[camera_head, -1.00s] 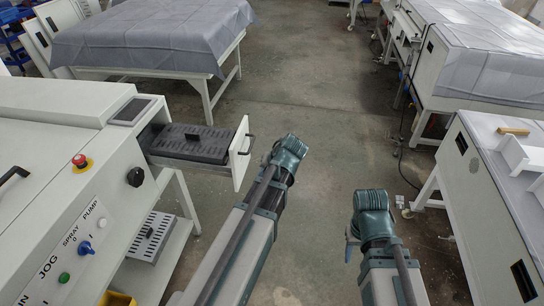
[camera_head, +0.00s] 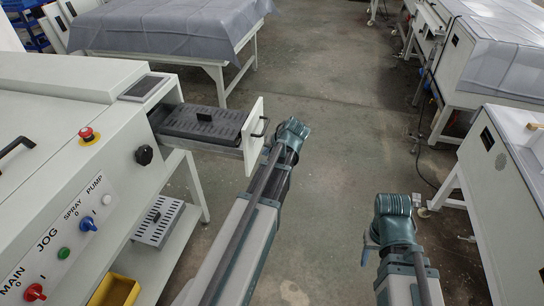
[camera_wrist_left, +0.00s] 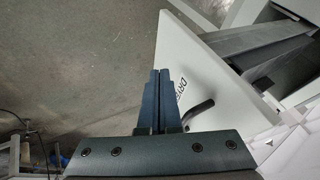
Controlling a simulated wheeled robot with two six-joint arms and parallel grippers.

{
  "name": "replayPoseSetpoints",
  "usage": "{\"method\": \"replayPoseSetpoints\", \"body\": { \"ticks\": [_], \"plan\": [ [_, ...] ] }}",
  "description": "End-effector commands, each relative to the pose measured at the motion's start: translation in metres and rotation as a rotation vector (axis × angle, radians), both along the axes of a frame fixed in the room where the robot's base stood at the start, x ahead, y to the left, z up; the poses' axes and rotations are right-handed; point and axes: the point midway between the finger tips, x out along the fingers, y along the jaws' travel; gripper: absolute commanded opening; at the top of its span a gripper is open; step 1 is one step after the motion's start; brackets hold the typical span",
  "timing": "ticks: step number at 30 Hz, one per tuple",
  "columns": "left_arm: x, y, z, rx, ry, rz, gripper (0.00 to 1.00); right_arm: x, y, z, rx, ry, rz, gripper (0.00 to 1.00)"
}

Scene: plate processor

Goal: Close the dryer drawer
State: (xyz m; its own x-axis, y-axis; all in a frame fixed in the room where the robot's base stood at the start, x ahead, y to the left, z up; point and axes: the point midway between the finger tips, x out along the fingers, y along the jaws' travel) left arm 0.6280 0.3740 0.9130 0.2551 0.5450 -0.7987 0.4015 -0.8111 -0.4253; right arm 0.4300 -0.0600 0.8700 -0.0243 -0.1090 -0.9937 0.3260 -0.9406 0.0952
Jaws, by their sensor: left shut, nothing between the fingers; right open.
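The dryer drawer (camera_head: 204,123) sticks out of the white machine at left, with a dark slotted lid inside. Its white front panel (camera_head: 253,138) carries a black handle (camera_head: 265,127). In the left wrist view, the panel (camera_wrist_left: 210,60) bears part of the word "DRYER" beside the handle (camera_wrist_left: 198,111). My left gripper (camera_wrist_left: 160,78) is shut and empty, its fingertips just left of the panel in that view; I cannot tell whether they touch it. In the head view its wrist is right of the handle and its fingertips are hidden. My right gripper (camera_head: 370,247) hangs at lower right, open, mostly hidden by its wrist.
The machine's control panel (camera_head: 60,240) has switches and a red stop button (camera_head: 88,136). A slotted grey tray (camera_head: 158,222) lies on the shelf below. A covered table (camera_head: 170,25) stands behind, white cabinets (camera_head: 510,165) at right. The floor between is open.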

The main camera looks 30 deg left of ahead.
Motion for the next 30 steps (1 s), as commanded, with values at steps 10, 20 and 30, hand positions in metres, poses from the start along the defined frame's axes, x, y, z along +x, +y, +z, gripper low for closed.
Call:
{"method": "replayPoseSetpoints", "body": {
  "ticks": [10, 20, 30],
  "plan": [
    [-0.007, 0.038, -0.003, 0.000, -0.001, 0.001, 0.00, 0.000, 0.000, -0.003, 0.000, 0.000, 0.000, 0.50],
    [-0.008, 0.041, -0.003, 0.000, 0.000, -0.002, 0.00, 0.000, 0.000, -0.003, 0.000, 0.000, 0.000, 0.50],
    [-0.012, 0.055, -0.003, 0.000, -0.001, 0.003, 0.00, 0.000, 0.000, -0.003, 0.000, 0.000, 0.000, 0.50]
  ]
}}
